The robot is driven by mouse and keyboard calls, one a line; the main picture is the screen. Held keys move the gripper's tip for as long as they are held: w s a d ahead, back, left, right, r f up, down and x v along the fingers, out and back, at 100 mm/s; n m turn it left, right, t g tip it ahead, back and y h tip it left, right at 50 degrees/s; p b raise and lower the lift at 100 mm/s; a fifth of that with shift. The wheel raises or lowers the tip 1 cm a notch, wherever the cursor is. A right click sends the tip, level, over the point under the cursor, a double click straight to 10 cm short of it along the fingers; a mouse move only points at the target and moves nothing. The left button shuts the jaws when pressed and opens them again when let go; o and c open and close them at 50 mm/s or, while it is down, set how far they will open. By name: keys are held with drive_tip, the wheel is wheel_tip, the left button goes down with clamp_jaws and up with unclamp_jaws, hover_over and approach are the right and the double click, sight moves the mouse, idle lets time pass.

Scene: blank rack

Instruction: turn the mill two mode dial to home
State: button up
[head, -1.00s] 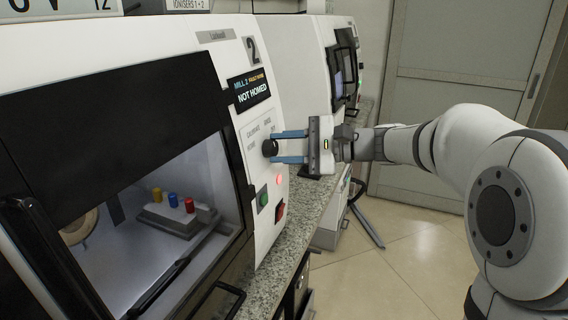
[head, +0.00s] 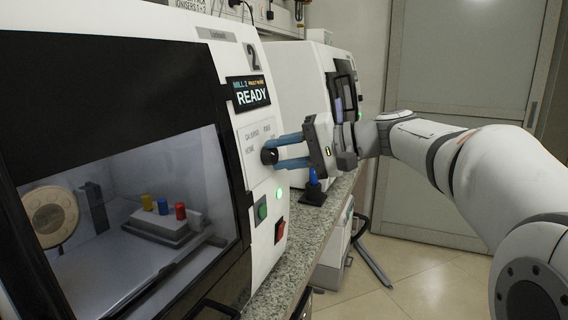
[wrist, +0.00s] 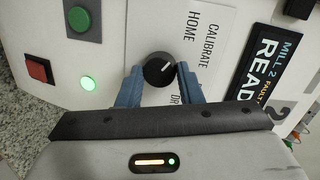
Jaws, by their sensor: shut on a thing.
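The mode dial (head: 269,156) is a round black knob on the white front of mill two (head: 222,65). My gripper (head: 277,152) is shut on the dial, with one blue finger on each side of it. In the wrist view, the dial (wrist: 158,69) shows a short white mark pointing up and right, toward the side of the HOME label (wrist: 191,26). The fingers partly cover the lower label. The mill display (head: 249,93) reads READY, and the indicator light (head: 279,193) is green. My gripper is rolled at a tilt in the head view.
A green button (head: 261,208) and a red switch (head: 280,230) sit below the dial. A blue-topped item on a dark base (head: 313,190) stands on the speckled counter (head: 300,240) below my gripper. Another mill (head: 300,80) stands beyond. Open floor lies to the right.

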drive_tip(key=shift+f, duration=0.1)
idle(0.3)
drive_tip(key=o, duration=1)
drive_tip(key=shift+c, duration=0.2)
drive_tip(key=p+v, duration=0.1)
drive_tip(key=v, duration=0.6)
drive_tip(key=shift+d, duration=0.35)
drive_tip(key=shift+s, duration=0.15)
